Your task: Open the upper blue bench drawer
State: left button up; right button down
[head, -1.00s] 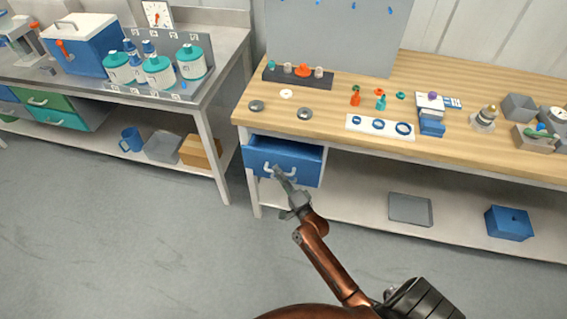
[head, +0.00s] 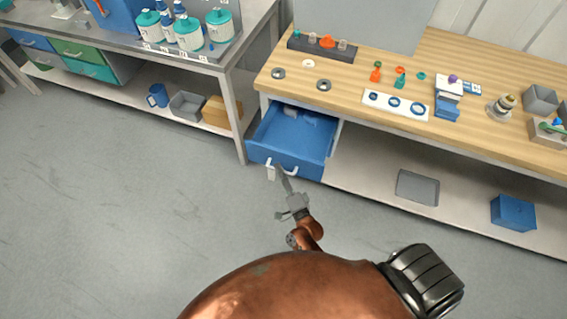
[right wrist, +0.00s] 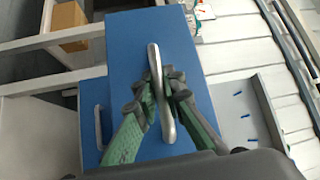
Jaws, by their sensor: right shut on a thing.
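The upper blue drawer (head: 265,149) is pulled well out of the wooden-topped bench in the head view, and its inside shows. Its pale curved handle (head: 270,172) is partly covered by my right gripper (head: 280,174). In the right wrist view the metal handle (right wrist: 154,60) runs between the green-padded fingers of my right gripper (right wrist: 161,95), which are shut on it against the blue drawer front (right wrist: 190,40). A second blue front with its own handle (right wrist: 98,128) shows at the left there. My left gripper is not in view.
The wooden benchtop (head: 380,80) carries a ring card (head: 396,107), small coloured parts and a dark rack (head: 320,46). A grey tray (head: 417,188) and a blue box (head: 513,212) sit on the lower shelf. The floor before the drawer is clear.

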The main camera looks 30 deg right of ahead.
jog(key=shift+s+a, duration=0.2)
jog(key=c, duration=2)
grip_release()
jog(key=s, duration=0.4)
jog(key=s+f, duration=0.1)
jog(key=s, duration=0.3)
jog(key=s+a, duration=0.1)
jog(key=s, duration=0.3)
jog(key=shift+f, duration=0.35)
jog(key=shift+d, duration=0.1)
